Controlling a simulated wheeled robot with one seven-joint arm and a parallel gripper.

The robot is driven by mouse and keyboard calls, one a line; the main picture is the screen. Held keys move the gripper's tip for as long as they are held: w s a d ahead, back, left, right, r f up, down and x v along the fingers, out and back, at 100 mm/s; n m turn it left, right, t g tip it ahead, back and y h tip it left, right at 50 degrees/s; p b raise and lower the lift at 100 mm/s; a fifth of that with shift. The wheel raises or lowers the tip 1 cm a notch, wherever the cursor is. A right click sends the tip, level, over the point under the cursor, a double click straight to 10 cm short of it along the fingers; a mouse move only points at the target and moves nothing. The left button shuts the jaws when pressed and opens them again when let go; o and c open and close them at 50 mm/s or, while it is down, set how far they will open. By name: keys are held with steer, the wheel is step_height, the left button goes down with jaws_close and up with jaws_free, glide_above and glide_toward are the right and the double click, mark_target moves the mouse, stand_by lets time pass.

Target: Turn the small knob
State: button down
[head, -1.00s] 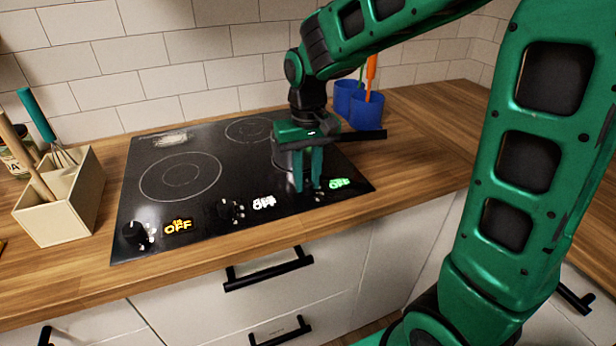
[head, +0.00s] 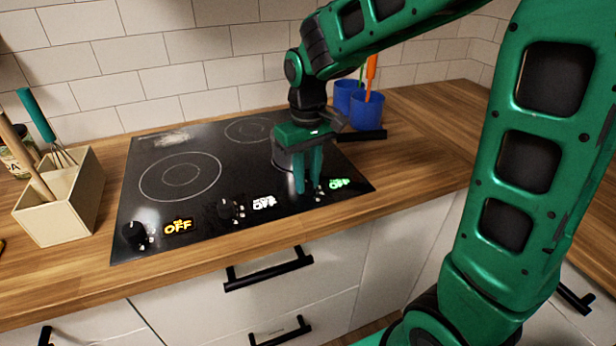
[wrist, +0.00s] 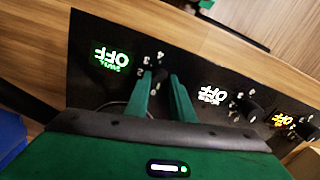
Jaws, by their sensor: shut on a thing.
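My gripper (head: 308,188) reaches down to the front right of the black cooktop (head: 240,180). Its two green fingers stand on either side of the small knob, and the jaws are shut on it. The knob (wrist: 159,76) shows as a dark shape between the fingertips in the wrist view; in the head view the fingers mostly hide it. A green glowing label reading OFF (head: 340,183) lies just right of the fingers. It appears upside down in the wrist view (wrist: 112,57), with white dial numbers beside the knob.
Two other black knobs, the middle one (head: 226,208) and the left one (head: 135,234), have white and yellow OFF labels. A grey rounded vessel is mostly hidden behind my gripper. Blue cups (head: 366,110) stand behind right; a utensil box (head: 62,205) stands left.

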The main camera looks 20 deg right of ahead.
mark_target(308, 183)
steer(key=c, duration=1.5)
jaws_free()
steer(key=shift+c, duration=0.2)
steer(key=shift+r, duration=0.3)
step_height(308, 183, up, 10)
steer(key=shift+d, duration=0.1)
steer(key=s+d+f+m, duration=0.4)
steer(key=s+d, duration=0.5)
steer(key=s, duration=0.3)
steer(key=s+d+f+m, duration=0.4)
steer(key=s+d, duration=0.5)
steer(key=s, duration=0.3)
steer(key=shift+f+m, duration=0.4)
steer(key=shift+f, duration=0.2)
